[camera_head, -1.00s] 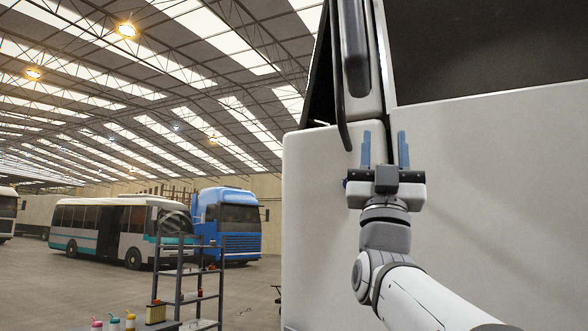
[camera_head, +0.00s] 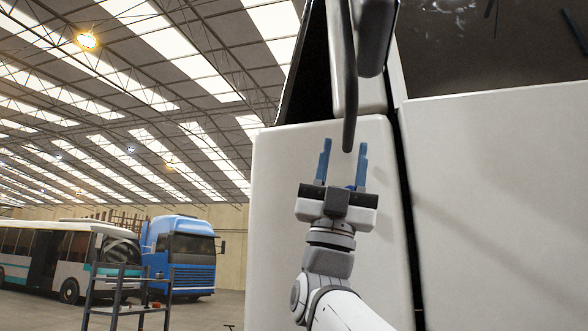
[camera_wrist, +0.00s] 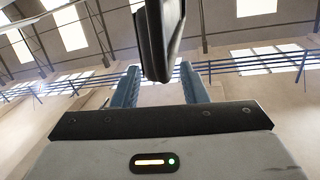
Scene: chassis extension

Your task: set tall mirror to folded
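The tall mirror (camera_head: 376,35) is a dark, rounded upright housing at the top of the head view, beside the white truck cab. A long dark bar (camera_head: 347,85) hangs left of it and ends lower down. My gripper (camera_head: 343,160) points upward in front of the white cab panel, with its blue fingers apart. The bar's lower end shows between the fingertips in the head view; contact cannot be told. In the wrist view a dark, thick mirror part (camera_wrist: 160,38) reaches down between the open fingers (camera_wrist: 160,88), with gaps visible at both sides.
The white cab panel (camera_head: 290,215) stands close behind my gripper, with a dark door gap to its right and a window above. A dark metal rack (camera_head: 125,295) stands at lower left. A blue truck (camera_head: 185,255) and a bus (camera_head: 60,260) are farther back.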

